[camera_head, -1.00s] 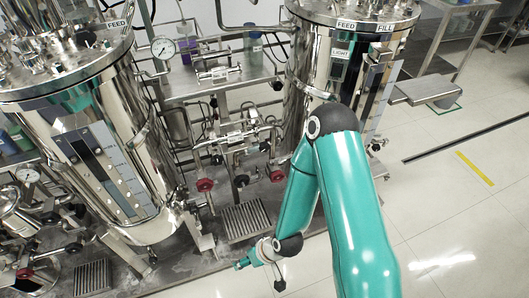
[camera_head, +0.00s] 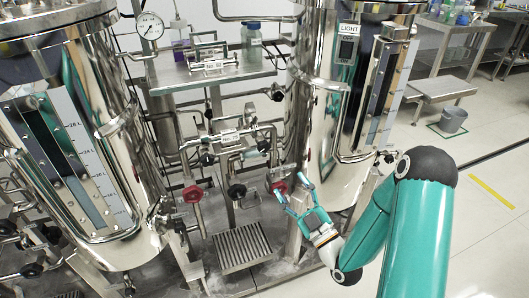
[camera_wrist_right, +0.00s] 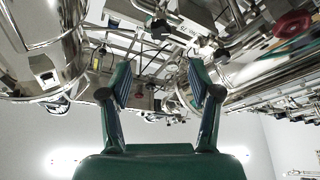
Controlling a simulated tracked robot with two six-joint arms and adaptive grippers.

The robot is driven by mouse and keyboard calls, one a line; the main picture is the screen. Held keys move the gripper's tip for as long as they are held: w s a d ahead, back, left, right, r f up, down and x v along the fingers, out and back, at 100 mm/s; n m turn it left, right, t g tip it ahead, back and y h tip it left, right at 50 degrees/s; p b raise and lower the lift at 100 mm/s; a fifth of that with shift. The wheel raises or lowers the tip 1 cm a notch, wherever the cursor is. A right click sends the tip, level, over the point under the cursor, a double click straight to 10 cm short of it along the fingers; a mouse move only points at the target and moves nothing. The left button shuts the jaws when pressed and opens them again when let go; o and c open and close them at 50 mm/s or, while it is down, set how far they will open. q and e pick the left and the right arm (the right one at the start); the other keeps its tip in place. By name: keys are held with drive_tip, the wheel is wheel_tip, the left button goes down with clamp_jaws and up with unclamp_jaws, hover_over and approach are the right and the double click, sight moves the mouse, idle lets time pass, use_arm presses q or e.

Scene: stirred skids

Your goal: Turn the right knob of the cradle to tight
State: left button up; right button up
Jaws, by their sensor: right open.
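A cradle-like fitting with a pale label plate (camera_head: 230,138) sits among the pipes between the two steel vessels. Dark knobs show near it, one on its left (camera_head: 206,158) and one on its right (camera_head: 263,145). A similar labelled fitting (camera_head: 212,65) stands on the shelf above; I cannot tell for sure which is the cradle. My right gripper (camera_head: 291,186) is open and empty, below and right of the lower fitting, with its fingers beside a red knob (camera_head: 278,187). In the right wrist view its fingers (camera_wrist_right: 158,80) are spread with nothing held between them. My left gripper is out of view.
Large steel vessels stand at left (camera_head: 120,130) and right (camera_head: 335,100), close beside the pipework. Another red knob (camera_head: 192,193) is left of my gripper. A floor grate (camera_head: 240,248) lies below. Open floor (camera_head: 480,230) is at the right.

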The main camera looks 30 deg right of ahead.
sight(266, 149)
drive_tip(key=p+x, duration=0.2)
drive_tip(key=x, duration=1.2)
drive_tip(key=shift+w+f+p, duration=0.1)
drive_tip(key=shift+p, duration=0.2)
